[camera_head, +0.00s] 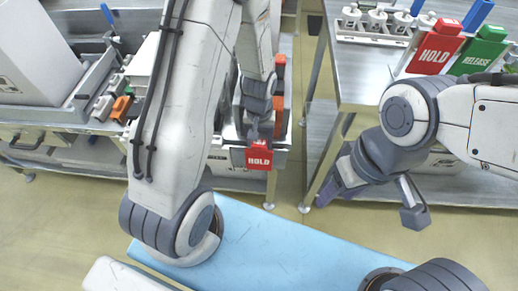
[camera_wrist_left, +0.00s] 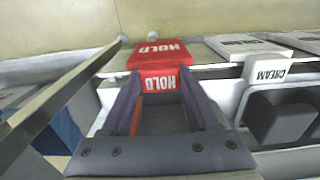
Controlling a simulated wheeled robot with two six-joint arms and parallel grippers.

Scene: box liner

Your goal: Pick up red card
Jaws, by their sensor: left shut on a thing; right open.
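A red card (camera_head: 258,158) marked HOLD shows near the middle of the head view, just below my left gripper (camera_head: 258,138). In the left wrist view the red card (camera_wrist_left: 160,56) lies at the tips of my left gripper (camera_wrist_left: 160,92), with its lettering upside down. The two fingers are shut on its near part. A second red HOLD card (camera_head: 437,48) stands at the right rack beside a green RELEASE card (camera_head: 483,50). My right gripper (camera_head: 372,198) is open and empty, with its fingers spread below the right table.
A steel table (camera_head: 365,85) with white fittings (camera_head: 375,18) stands at the right. A left bench holds grey and orange clips (camera_head: 121,107). White CREAM blocks (camera_wrist_left: 268,68) sit right of the card in the left wrist view. The floor (camera_head: 50,220) is clear at lower left.

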